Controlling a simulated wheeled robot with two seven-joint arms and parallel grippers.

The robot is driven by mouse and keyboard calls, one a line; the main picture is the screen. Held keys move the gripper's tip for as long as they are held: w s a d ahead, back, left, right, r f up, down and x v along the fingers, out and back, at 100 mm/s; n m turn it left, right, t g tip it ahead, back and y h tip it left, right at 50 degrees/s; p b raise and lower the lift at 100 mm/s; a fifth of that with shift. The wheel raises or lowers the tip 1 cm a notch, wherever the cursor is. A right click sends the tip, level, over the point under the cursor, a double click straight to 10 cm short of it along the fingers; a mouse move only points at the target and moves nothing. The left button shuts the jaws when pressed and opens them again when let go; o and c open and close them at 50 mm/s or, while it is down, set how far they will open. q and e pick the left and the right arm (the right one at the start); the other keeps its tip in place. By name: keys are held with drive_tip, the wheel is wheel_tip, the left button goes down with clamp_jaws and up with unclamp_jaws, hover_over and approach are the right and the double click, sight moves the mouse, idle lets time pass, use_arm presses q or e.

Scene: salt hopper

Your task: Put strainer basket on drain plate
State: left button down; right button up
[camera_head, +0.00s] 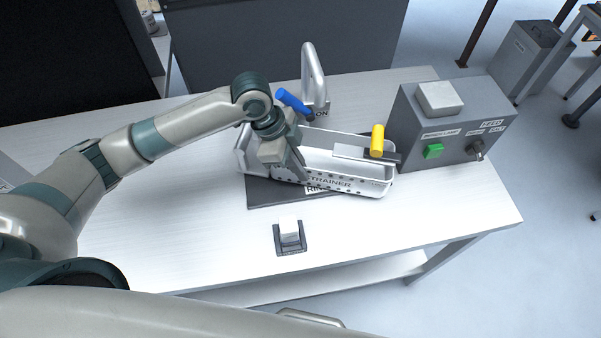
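The strainer basket (345,183), a pale metal part with a row of holes and a STRAINER label, stands on a dark mat (262,195) whose label is partly covered. My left gripper (299,172) points down at the basket's left part and overlaps it in the picture. I cannot tell whether its fingers are open or shut, or whether they touch the basket. I cannot make out a part marked as the drain plate. My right gripper is not in view.
A yellow handle (377,140) stands over the basin's right end. A blue handle (292,103) and a curved metal spout (313,75) are behind. A grey control box (440,125) with a green button (433,151) stands right. A small white block (289,230) is in front. The left tabletop is clear.

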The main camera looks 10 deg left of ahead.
use_arm(q)
drive_tip(key=shift+f, duration=0.15)
idle(0.3)
drive_tip(key=c, duration=2)
unclamp_jaws()
drive_tip(key=shift+f, duration=0.15)
drive_tip(key=b+v, duration=0.2)
drive_tip(key=v, duration=0.9)
drive_tip(key=shift+b, duration=0.3)
drive_tip(key=shift+a+r, duration=0.2)
drive_tip(key=shift+r, duration=0.4)
